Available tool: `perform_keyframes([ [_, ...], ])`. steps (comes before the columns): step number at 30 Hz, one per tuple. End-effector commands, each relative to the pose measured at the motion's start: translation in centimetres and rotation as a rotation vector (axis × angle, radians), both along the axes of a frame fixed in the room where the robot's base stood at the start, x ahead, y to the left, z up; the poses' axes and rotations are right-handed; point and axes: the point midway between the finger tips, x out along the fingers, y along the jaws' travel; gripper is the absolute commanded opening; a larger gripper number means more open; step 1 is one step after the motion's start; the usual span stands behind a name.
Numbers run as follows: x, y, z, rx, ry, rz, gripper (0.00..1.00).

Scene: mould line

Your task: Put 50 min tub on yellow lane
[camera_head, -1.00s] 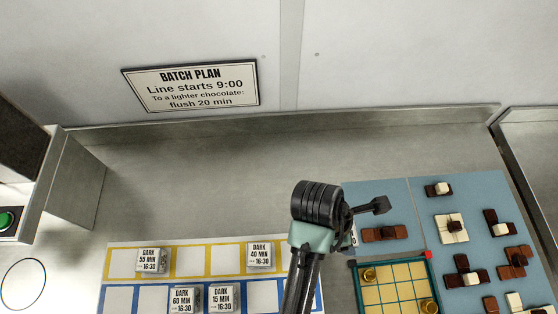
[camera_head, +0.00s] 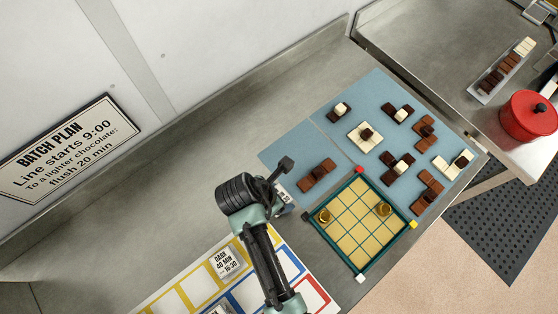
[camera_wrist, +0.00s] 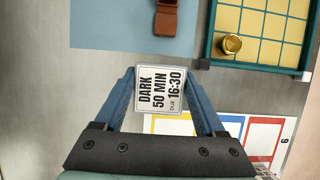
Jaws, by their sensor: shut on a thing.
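The 50 min tub is a small light box whose label reads DARK 50 MIN, DUE 16:30 (camera_wrist: 160,91). In the wrist view it sits between the two blue fingers of my gripper (camera_wrist: 165,70), which is shut on it. In the head view my gripper (camera_head: 284,178) is beside the left edge of the blue mat, and the tub (camera_head: 283,194) is mostly hidden behind it. I cannot tell whether it touches the table. The yellow lane (camera_head: 195,287) is a row of yellow-outlined cells at the lower left, holding the 40 min tub (camera_head: 225,262); part of it is out of frame.
A blue lane (camera_head: 290,264) and a red lane (camera_head: 314,292) lie beside the yellow one. A green-edged tray (camera_head: 331,243) with two gold pieces stands right of my gripper. Chocolate pieces lie on the blue mat (camera_head: 290,150). The steel table (camera_head: 150,245) behind the lanes is bare.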

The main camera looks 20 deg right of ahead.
Motion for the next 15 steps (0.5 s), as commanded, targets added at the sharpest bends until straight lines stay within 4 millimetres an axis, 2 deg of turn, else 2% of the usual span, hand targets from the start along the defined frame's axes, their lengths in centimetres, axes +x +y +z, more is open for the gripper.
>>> perform_keyframes([
  [3, 0.0, 0.0, -1.6, -0.001, 0.002, 0.0, 0.1],
  [6, 0.0, 0.0, -2.2, 0.0, 0.0, 0.001, 0.1],
  [15, 0.0, 0.0, -2.4, -0.001, -0.001, 0.0, 0.1],
])
